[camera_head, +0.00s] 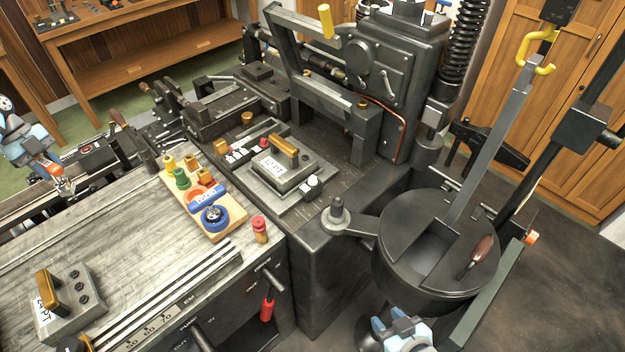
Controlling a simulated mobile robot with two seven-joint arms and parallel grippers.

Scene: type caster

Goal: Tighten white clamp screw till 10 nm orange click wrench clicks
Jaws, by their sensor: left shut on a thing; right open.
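The white clamp screw (312,186) stands at the front right corner of the grey block (285,172) on the machine bed. My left gripper (36,152) is at the far left edge, well away from the screw. It is shut on a small orange tool (44,168) with a metal end, which looks like the orange wrench; its details are too small to read. My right gripper (404,328) is open and empty at the bottom edge, below the round dark pot. Another orange piece (198,190) lies on the wooden tray.
The wooden tray (232,224) holds green, yellow and blue pieces. A red-topped piece (259,229) stands beside it. A second grey block (65,305) with a brass handle sits front left. The upright machine frame (345,100) and round pot (410,210) crowd the right.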

